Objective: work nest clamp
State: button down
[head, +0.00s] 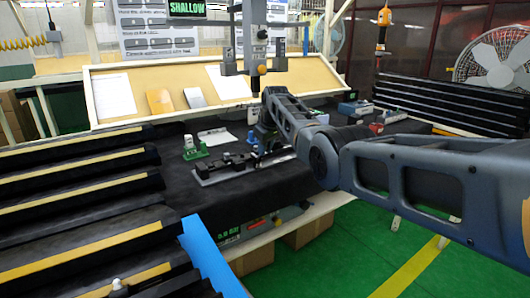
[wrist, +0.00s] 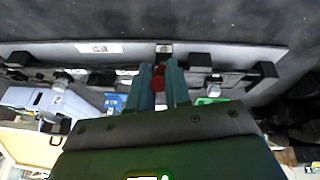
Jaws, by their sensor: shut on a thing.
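The work nest is a long grey plate (head: 215,177) with black blocks and bars on it, lying on the dark bench top. In the wrist view its plate (wrist: 230,53) runs across the picture, with black clamp parts (wrist: 200,60) along it. My gripper (wrist: 160,75) is over the middle of the nest, its two fingers close together on a red clamp handle tip (wrist: 158,82). Most of the clamp is hidden behind the fingers and gripper body. In the head view my arm covers the right part of the nest and the fingertips are hard to make out.
A green fixture (head: 194,150) with a white part stands left of the nest. A white sheet (head: 216,136) lies behind it. Black stepped racks (head: 75,180) fill the left side, and more racks (head: 455,105) stand at the right. A sloped board (head: 172,85) closes the back.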

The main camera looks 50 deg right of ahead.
jog(key=shift+w+r, duration=0.3)
jog(key=shift+w, duration=0.1)
jog(key=c, duration=1.3)
grip_release()
jog(key=shift+w+f, duration=0.1)
jog(key=shift+o, duration=1.1)
jog(key=shift+f, duration=0.1)
jog(key=shift+s+g, duration=0.2)
jog(key=shift+g, duration=0.1)
jog(key=v, duration=0.8)
jog(key=shift+d+f, duration=0.1)
